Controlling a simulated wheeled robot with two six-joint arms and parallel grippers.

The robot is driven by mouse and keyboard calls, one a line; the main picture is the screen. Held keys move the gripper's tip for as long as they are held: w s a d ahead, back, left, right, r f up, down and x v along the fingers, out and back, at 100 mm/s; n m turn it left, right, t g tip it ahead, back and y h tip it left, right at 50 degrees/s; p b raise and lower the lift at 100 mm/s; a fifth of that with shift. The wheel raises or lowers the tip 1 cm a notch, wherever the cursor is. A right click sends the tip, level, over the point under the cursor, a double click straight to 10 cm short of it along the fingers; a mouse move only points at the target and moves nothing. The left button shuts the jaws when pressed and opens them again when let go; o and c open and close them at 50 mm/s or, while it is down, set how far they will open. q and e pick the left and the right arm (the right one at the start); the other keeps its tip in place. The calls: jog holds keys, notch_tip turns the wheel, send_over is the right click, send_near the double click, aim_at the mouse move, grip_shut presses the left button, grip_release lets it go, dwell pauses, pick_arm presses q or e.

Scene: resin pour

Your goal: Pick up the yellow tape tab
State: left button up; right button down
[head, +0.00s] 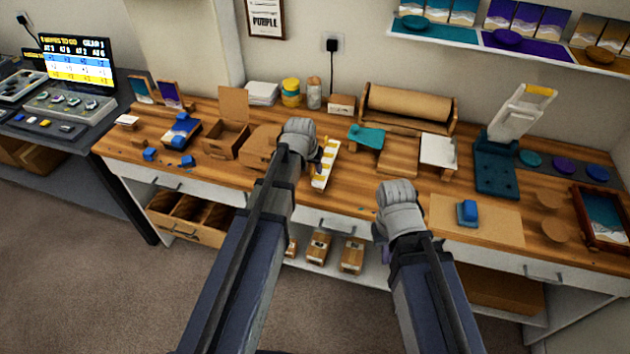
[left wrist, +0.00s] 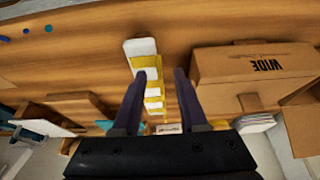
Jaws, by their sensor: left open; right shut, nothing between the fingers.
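The yellow tape tabs (head: 325,161) sit in a row on a white strip (head: 319,183) on the wooden bench. In the left wrist view the strip (left wrist: 139,47) carries several yellow tabs (left wrist: 147,62). My left gripper (head: 316,154) is just left of the strip in the head view, its fingers mostly hidden by its own body. In the left wrist view its two fingers (left wrist: 160,74) are apart, with the strip's tabs near the left finger and nothing held. My right gripper (head: 396,190) is over the bench's front edge, shut and empty, its fingertips hard to make out.
A cardboard box (head: 262,146) marked WIDE in the left wrist view (left wrist: 255,68) stands close left of the strip. A teal piece (head: 367,137) and a roll holder (head: 408,108) stand behind. A blue block (head: 467,211) lies on a board at right.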

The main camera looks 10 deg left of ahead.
pick_arm(q)
jog(key=shift+w+f, duration=0.25)
jog(key=shift+f, duration=0.3)
grip_shut()
